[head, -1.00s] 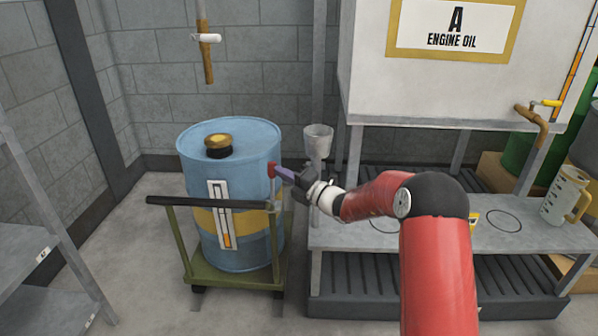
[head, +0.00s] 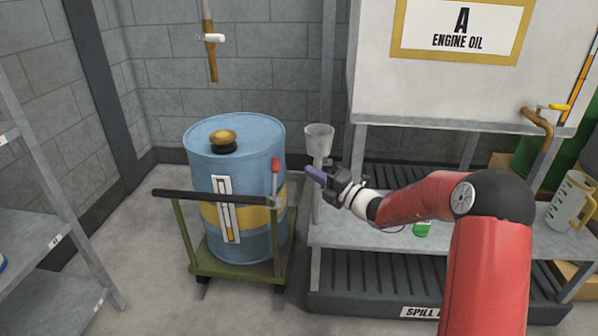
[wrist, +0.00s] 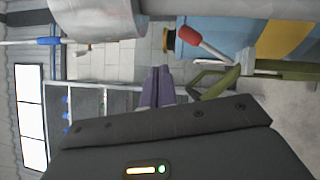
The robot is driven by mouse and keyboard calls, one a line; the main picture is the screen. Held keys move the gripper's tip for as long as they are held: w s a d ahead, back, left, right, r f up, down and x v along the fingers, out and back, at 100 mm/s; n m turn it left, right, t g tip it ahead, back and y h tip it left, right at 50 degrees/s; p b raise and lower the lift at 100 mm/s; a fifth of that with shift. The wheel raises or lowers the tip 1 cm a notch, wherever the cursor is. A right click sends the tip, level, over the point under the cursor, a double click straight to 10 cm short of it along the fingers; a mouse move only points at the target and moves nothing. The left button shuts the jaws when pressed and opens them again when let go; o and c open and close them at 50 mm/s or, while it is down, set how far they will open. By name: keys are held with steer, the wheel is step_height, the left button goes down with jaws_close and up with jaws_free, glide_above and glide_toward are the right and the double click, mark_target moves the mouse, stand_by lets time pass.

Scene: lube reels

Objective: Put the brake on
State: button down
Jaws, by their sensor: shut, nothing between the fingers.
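The brake lever with a red grip (head: 275,166) stands upright at the right end of the drum cart's handlebar, beside the blue drum (head: 262,160). In the wrist view the red grip (wrist: 188,36) and its pale shaft show to the right of my fingers, against the drum. The olive cart (head: 240,270) carries the drum. My gripper (head: 312,174) is shut and empty, with purple fingers together. It is right of the lever, apart from it, at about the height of the grip. The fingers (wrist: 158,86) point away from the wrist camera.
The grey bench (head: 340,232) and the engine oil tank (head: 440,90) are at right. A shelf (head: 40,240) stands at left. The floor between shelf and cart is clear.

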steer(key=shift+s+d+r, duration=0.2)
steer(key=shift+s+d, duration=0.3)
steer(key=shift+d, duration=0.2)
steer(key=shift+s+d+r, duration=0.2)
steer(key=shift+s+d, duration=0.25)
steer(key=shift+d, duration=0.25)
steer(key=s+a+r+n+g+h, duration=0.1)
steer(key=s+n+g+h, duration=0.25)
steer(key=s+n, duration=0.75)
steer(key=s+a+r+n+g+h, duration=0.1)
steer(key=s+r+n+g+h, duration=0.3)
steer(key=s+n, duration=0.75)
steer(key=s+d+f+n+t+h, duration=0.1)
steer(key=s+d+n+h, duration=0.7)
steer(key=s+d+n, duration=0.8)
steer(key=shift+s+d+f+n+t+h, duration=0.3)
steer(key=shift+s+n+t, duration=0.25)
steer(key=shift+n, duration=0.4)
